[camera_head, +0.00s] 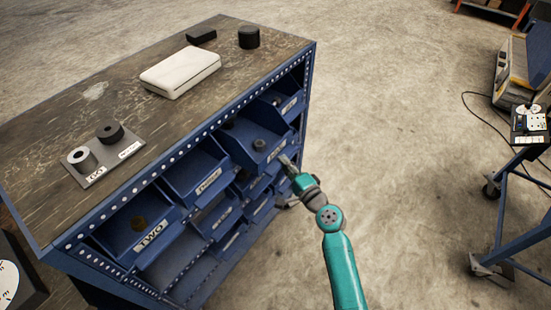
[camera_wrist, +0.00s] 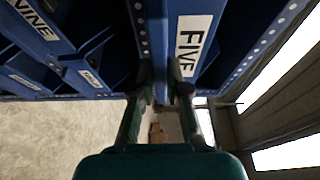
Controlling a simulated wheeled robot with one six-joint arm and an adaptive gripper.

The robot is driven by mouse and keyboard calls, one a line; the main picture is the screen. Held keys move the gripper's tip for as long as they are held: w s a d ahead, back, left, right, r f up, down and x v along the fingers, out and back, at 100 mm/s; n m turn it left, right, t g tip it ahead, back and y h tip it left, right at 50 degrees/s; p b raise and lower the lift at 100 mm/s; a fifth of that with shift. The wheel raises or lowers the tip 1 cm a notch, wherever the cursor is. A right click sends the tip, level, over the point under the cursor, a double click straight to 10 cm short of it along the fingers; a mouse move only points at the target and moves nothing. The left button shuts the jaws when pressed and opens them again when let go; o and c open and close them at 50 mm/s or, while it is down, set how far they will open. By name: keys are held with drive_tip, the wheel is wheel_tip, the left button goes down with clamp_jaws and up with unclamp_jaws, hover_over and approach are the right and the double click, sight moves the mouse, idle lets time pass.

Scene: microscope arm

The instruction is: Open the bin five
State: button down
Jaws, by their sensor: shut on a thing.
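Bin five (camera_wrist: 195,35), a blue bin with a white FIVE label on its front, is close up in the wrist view. In the head view, the blue bin at my fingertips (camera_head: 258,148) holds a dark round piece; its label is too small to read surely. My gripper (camera_head: 286,163) is at the right end of that bin's front. In the wrist view, the gripper's two fingers (camera_wrist: 165,78) are close together at the lower edge of the label, shut on the bin's front. The exact contact is hidden in shadow.
The blue cabinet has several other bins, among them bin two (camera_head: 150,235) and bin nine (camera_wrist: 35,18). On its wooden top (camera_head: 105,95) lie a white case (camera_head: 180,72) and dark pieces.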

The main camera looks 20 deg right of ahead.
drive_tip(key=s+d, duration=0.4)
drive_tip(key=s, duration=0.2)
drive_tip(key=shift+d, duration=0.15)
drive_tip(key=c, duration=1.2)
unclamp_jaws()
drive_tip(key=shift+o, duration=0.2)
drive_tip(key=v, duration=1.2)
